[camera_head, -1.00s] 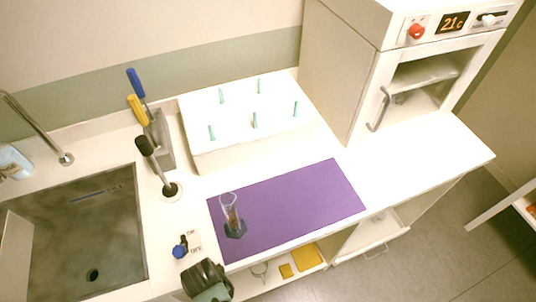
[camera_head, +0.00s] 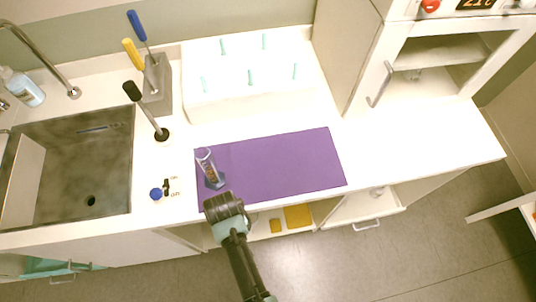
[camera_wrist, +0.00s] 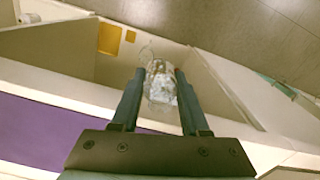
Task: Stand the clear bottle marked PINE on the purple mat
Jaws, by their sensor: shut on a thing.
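The purple mat (camera_head: 285,165) lies on the white counter, and part of it shows in the wrist view (camera_wrist: 40,130). In the wrist view a clear bottle (camera_wrist: 160,88) is between the fingers of my gripper (camera_wrist: 158,76), which is shut on it. I cannot read any marking on it. In the head view my gripper (camera_head: 224,205) is at the mat's front left edge, and the bottle is hidden there. A clear measuring cylinder (camera_head: 207,164) with a blue base stands on the mat's left end.
A white stand with several teal pegs (camera_head: 225,105) is behind the mat. The sink (camera_head: 70,165) is at the left, with a blue knob (camera_head: 156,194) beside it. A white oven cabinet (camera_head: 350,60) stands at the right. The mat's middle and right are clear.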

